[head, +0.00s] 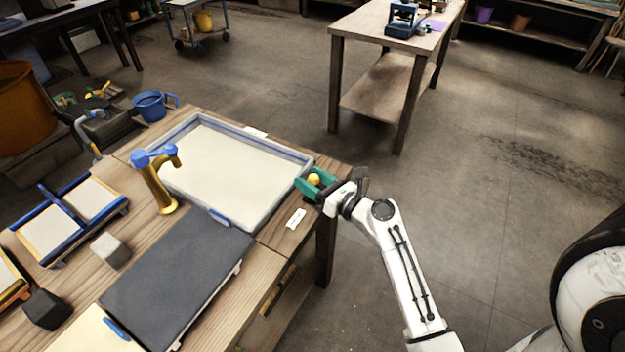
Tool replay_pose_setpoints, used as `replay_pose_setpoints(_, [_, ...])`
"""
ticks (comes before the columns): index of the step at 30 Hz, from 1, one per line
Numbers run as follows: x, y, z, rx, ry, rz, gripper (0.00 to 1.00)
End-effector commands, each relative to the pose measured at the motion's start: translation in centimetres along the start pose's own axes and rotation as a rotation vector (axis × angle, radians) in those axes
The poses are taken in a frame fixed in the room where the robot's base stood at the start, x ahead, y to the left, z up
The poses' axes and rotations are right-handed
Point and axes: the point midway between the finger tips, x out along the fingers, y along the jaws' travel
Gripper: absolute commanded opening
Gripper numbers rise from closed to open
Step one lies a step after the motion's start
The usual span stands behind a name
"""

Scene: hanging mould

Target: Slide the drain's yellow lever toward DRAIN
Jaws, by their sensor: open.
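The drain's yellow lever (314,180) shows as a small round yellow knob at the right corner of the large pale vat. A teal-green drain body (304,188) sits around and below it at the table's edge. My gripper (326,186) is at the drain, with its dark and white parts right beside the knob on its right side. It is open. I cannot tell whether the fingers touch the lever, since the gripper hides part of the drain. A small white label (296,219) lies on the table near the drain; its writing is too small to read.
The vat (235,165) fills the table's far side, with a blue and yellow tap-like post (160,180) at its left. A dark grey board (178,275) lies in front. Open floor (490,230) is to the right; another wooden table (385,40) stands behind.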

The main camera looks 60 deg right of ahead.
Motion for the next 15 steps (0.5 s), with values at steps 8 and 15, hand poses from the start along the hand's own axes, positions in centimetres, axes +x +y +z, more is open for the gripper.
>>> replay_pose_setpoints(8, [-2.9, -0.1, -0.2, 0.0, 0.002, -0.002, 0.56])
replay_pose_setpoints(15, [-7.6, 0.0, -0.2, 0.0, 0.003, -0.002, 0.56])
